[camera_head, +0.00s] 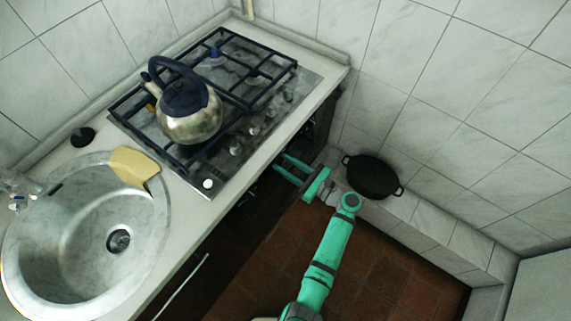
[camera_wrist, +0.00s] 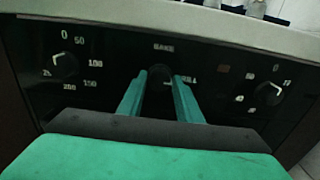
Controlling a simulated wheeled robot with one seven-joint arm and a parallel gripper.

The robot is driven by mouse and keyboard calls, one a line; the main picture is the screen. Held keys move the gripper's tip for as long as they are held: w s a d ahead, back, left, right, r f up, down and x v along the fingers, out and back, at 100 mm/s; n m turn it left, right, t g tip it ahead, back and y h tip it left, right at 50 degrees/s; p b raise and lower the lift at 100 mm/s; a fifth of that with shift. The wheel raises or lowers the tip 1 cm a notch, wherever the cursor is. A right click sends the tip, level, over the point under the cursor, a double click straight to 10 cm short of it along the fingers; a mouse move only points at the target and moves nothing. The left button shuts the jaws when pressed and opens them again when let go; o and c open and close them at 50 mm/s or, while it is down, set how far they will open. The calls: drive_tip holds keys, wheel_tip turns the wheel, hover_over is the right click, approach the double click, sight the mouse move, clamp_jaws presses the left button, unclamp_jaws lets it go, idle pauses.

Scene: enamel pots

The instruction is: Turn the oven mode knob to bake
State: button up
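The oven's black control panel (camera_wrist: 115,60) fills the wrist view below the counter edge. A dark middle knob (camera_wrist: 160,76) sits under a small, blurred label that seems to read BAKE. Its pointer is too dark to make out. My gripper (camera_wrist: 160,80) is open, with one teal finger on each side of this knob. Whether the fingers touch it cannot be told. In the head view my gripper (camera_head: 282,163) reaches in under the counter's front edge, and the knobs are hidden there.
A left knob (camera_wrist: 65,66) with numbers from 0 to 200 and a right knob (camera_wrist: 270,93) flank the middle one. Above are a counter (camera_head: 190,200), a hob with a kettle (camera_head: 188,115) and a sink (camera_head: 90,240). A black pot (camera_head: 372,177) stands on a tiled ledge.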

drive_tip(key=c, duration=0.5)
drive_tip(key=shift+n, duration=0.4)
drive_tip(key=n, duration=0.5)
drive_tip(key=shift+w, duration=0.1)
drive_tip(key=shift+a+n, duration=0.1)
drive_tip(key=shift+n, duration=1.1)
drive_tip(key=n, duration=0.5)
drive_tip(key=shift+r, duration=0.1)
drive_tip(key=shift+n, duration=2.4)
